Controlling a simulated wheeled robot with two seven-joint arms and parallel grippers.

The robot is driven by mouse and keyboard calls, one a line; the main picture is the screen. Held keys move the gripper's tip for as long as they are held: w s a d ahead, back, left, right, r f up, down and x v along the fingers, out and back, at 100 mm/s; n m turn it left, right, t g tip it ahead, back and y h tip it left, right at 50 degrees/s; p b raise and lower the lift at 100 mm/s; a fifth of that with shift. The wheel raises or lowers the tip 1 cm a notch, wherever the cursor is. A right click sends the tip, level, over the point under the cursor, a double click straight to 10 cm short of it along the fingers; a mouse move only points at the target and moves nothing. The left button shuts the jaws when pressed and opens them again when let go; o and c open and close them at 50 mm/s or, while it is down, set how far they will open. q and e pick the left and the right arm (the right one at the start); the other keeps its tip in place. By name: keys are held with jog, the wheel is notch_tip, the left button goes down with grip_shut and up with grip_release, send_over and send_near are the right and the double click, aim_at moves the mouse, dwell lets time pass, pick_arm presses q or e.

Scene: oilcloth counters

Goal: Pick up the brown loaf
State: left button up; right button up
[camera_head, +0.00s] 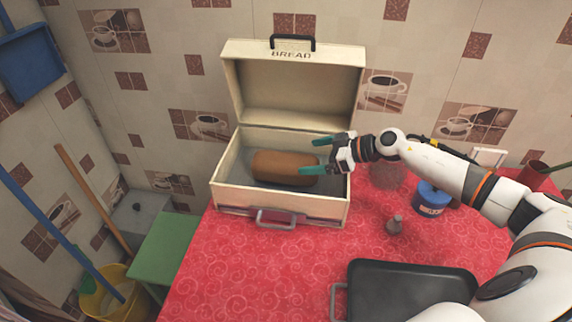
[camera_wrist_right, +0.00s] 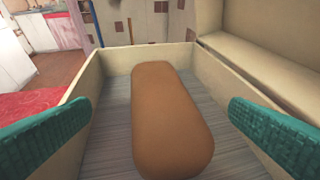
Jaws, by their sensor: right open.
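The brown loaf (camera_head: 284,167) lies on the floor of the open cream bread box (camera_head: 270,200). In the right wrist view the loaf (camera_wrist_right: 170,120) runs lengthwise away from the camera, between the two teal fingers. My right gripper (camera_head: 318,156) is open and empty over the right part of the box, at the loaf's right end. In the wrist view its fingertips (camera_wrist_right: 158,126) stand on either side of the loaf, apart from it. The box lid is up. My left gripper is not in view.
The box walls and raised lid (camera_head: 292,85) surround the loaf. A black tray (camera_head: 400,290), a blue tin (camera_head: 431,200) and a small grey item (camera_head: 394,224) stand on the red oilcloth (camera_head: 240,270). A green stool (camera_head: 165,245) stands left of the counter.

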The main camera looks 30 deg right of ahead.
aim_at(288, 158)
jog(key=x, duration=0.3)
jog(key=shift+d, duration=0.2)
jog(key=x, duration=0.5)
jog(key=shift+a+r, duration=0.1)
jog(key=shift+r, duration=0.05)
jog(key=shift+c, duration=0.3)
jog(key=c, duration=1.1)
